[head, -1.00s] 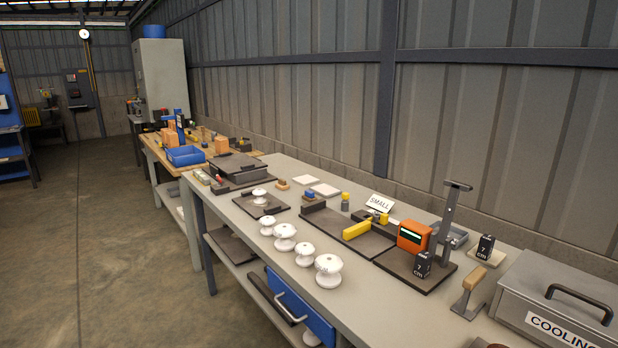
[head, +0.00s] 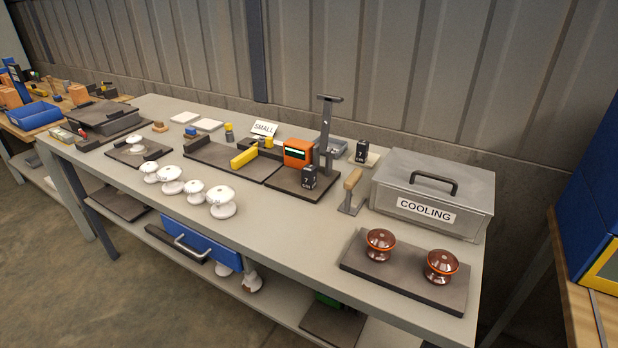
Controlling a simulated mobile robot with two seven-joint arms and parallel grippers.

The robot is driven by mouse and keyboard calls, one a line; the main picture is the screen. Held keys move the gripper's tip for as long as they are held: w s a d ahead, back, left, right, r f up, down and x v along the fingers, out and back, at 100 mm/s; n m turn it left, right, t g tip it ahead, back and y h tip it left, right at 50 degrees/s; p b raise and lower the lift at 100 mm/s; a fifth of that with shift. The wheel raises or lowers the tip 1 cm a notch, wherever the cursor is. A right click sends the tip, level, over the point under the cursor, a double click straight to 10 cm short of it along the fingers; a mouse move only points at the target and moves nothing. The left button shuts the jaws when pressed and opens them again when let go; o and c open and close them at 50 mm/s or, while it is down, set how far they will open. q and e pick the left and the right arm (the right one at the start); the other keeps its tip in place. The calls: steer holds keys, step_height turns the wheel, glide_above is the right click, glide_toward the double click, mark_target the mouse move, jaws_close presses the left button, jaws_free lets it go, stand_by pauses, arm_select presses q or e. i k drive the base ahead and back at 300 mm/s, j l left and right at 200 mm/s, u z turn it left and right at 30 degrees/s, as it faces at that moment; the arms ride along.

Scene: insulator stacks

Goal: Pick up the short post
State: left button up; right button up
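Several white insulators stand in a row along the bench's front edge: one (head: 150,172), a second (head: 171,182), a third (head: 194,192) and a larger one (head: 222,203) at the right end. Another white insulator (head: 135,143) sits on a dark board further left. Two glossy brown insulators, one (head: 381,242) and another (head: 441,266), stand on a dark plate at the front right. I cannot tell which of these, if any, is the short post. White pieces (head: 251,281) also show partly on the lower shelf. Neither of my grippers is in view.
A grey box marked COOLING (head: 432,195) stands at the bench's right end. The bench's front middle (head: 285,235) is clear.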

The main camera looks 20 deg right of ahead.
mark_target(308, 172)
steer(key=i+j+z, duration=0.15)
steer(key=z, duration=0.6)
steer(key=i+j+z, duration=0.1)
steer(key=j+z, duration=0.15)
steer(key=j, duration=0.15)
steer(key=i+j+z, duration=0.1)
steer(key=j+z, duration=0.15)
steer(key=j, duration=0.15)
